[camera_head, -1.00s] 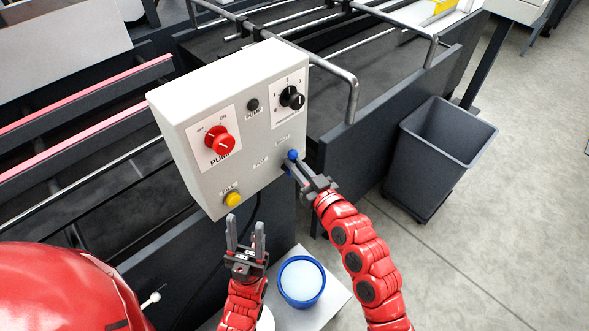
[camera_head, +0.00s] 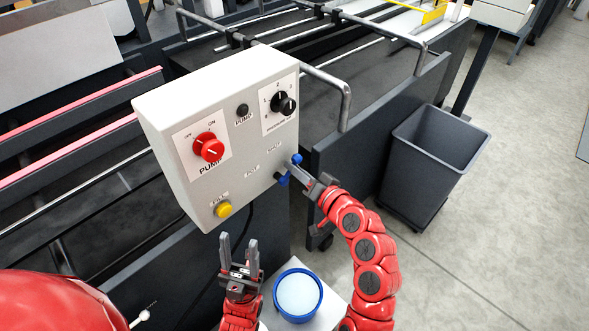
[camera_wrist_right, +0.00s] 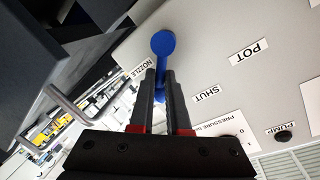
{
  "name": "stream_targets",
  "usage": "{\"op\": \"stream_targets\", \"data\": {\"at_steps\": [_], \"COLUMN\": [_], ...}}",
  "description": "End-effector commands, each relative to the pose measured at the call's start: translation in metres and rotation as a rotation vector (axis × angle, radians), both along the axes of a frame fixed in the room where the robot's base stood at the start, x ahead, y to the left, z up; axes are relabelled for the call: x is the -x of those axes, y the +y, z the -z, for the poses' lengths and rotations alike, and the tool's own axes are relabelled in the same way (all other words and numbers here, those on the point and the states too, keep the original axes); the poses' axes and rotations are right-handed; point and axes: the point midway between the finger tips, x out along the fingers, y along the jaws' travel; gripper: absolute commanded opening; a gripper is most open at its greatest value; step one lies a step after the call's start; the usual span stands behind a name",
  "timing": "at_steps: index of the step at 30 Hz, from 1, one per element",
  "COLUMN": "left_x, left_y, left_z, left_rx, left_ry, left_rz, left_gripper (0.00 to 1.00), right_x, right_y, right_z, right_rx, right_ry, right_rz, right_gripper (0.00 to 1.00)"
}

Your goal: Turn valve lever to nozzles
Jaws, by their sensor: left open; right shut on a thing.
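The blue valve lever (camera_head: 297,158) is on the lower right of the grey control box (camera_head: 180,105). Another blue part of it shows just below the gripper. My right gripper (camera_head: 291,173) is shut on the lever, reaching in from the right. In the right wrist view the lever (camera_wrist_right: 162,46) has a round blue end and a bar running down between the fingers (camera_wrist_right: 160,88). It lies close beside the NOZZLE label (camera_wrist_right: 143,68); the SHUT label (camera_wrist_right: 205,94) and POT label (camera_wrist_right: 250,52) are apart from it. My left gripper (camera_head: 238,243) is open and empty below the box.
The box also carries a red pump knob (camera_head: 209,148), a black pressure dial (camera_head: 283,102) and a yellow button (camera_head: 223,209). A blue-rimmed pot (camera_head: 298,296) stands below, near my left gripper. A dark bin (camera_head: 433,160) stands on the floor at right.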

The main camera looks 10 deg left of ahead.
Motion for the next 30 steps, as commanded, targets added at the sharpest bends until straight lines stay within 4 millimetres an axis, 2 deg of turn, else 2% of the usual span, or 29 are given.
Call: {"op": "stream_targets", "data": {"at_steps": [17, 18, 22, 30], "left_x": [0.0001, 0.0001, 0.0001, 0.0], "left_y": [0.0, 0.0, 0.0, 0.0], "left_z": [-0.0002, -0.0002, -0.0002, -0.0001], "left_rx": [0.0, 0.0, 0.0, 0.0], "left_ry": [0.0, 0.0, 0.0, 0.0], "left_rz": [0.0, 0.0, 0.0, 0.0], "left_gripper": [0.5, 0.5, 0.5, 0.5], "right_x": [-0.0011, -0.0012, -0.001, -0.0009], "right_y": [-0.0011, -0.0011, -0.001, -0.0009], "right_z": [0.0019, 0.0019, 0.0017, 0.0013], "right_rx": [-0.018, -0.017, -0.017, -0.018], "right_ry": [0.03, 0.029, 0.029, 0.028], "right_rz": [0.001, 0.001, 0.001, 0.001], "right_gripper": [0.0, 0.2, 0.43, 0.44]}}
